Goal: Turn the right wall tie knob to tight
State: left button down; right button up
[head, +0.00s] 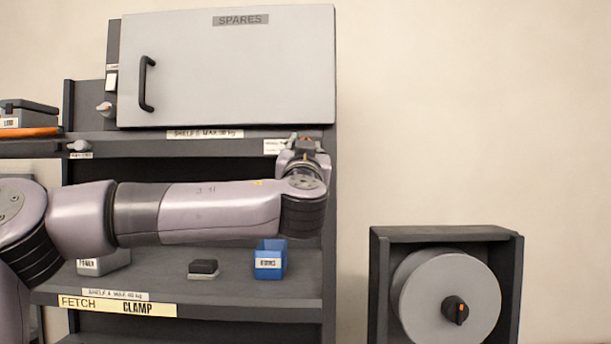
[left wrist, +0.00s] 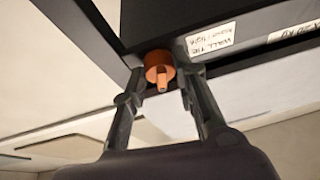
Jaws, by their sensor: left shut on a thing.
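The right wall tie knob (left wrist: 158,68) is orange with a small protruding tab, under the dark shelf edge beside a white "WALL TIE" label (left wrist: 212,39) in the left wrist view. My left gripper (head: 304,143) is at the right end of the upper shelf edge in the head view, where it mostly hides the knob. In the left wrist view the two dark fingers stand on either side of the knob, shut on it. Which setting the knob points to cannot be read. My right gripper is not in view.
A grey cabinet marked SPARES (head: 235,70) stands above the shelf. A blue bin (head: 270,262) and a small dark block (head: 204,267) sit on the lower shelf. Another knob (head: 78,146) is at the shelf edge's left. A reel (head: 425,290) stands in a dark frame at right.

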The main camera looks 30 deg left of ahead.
pick_arm(q)
jog(key=m+h+p, duration=0.2)
jog(key=m+h, duration=0.1)
jog(key=m, duration=0.3)
jog(key=m+h+p, duration=0.3)
jog(key=m, duration=0.4)
jog(key=m+h+p, duration=0.2)
jog(key=m+h, duration=0.1)
jog(key=m, duration=0.3)
jog(key=shift+s+a+r+p, duration=0.3)
jog(key=shift+a+r+p, duration=0.05)
jog(key=shift+a, duration=0.05)
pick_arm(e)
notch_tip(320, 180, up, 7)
pick_arm(q)
jog(key=shift+m, duration=0.3)
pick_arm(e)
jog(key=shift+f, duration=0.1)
pick_arm(q)
jog(key=c, duration=1.3)
grip_release()
